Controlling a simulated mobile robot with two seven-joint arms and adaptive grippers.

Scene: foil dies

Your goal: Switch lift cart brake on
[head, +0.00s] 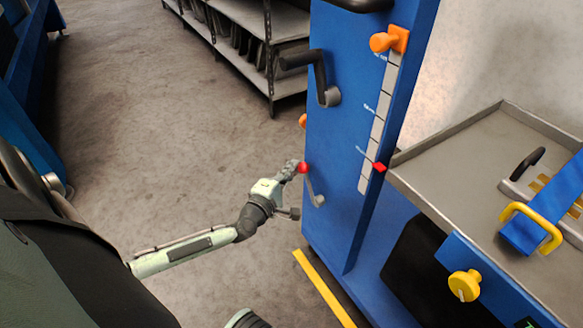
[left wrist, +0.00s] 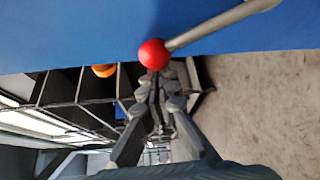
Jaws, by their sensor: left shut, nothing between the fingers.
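The blue lift cart (head: 335,150) stands right of centre in the head view. Its brake lever (head: 314,190) is a grey rod with a red ball knob (head: 303,168) low on the blue face. My left gripper (head: 291,171) is shut and empty, with its fingertips right at the red knob. In the left wrist view the red knob (left wrist: 153,54) sits just beyond the closed fingertips (left wrist: 160,80), and the grey rod (left wrist: 220,25) runs up to the right. I cannot tell whether fingers and knob touch. My right gripper is not in view.
A black crank handle (head: 318,78) sticks out higher on the cart. An orange knob (head: 385,42) tops a scale with a red pointer (head: 379,167). A metal tray (head: 450,165) juts out at right. A grey shelf (head: 262,50) stands behind; the floor (head: 160,110) at left is clear.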

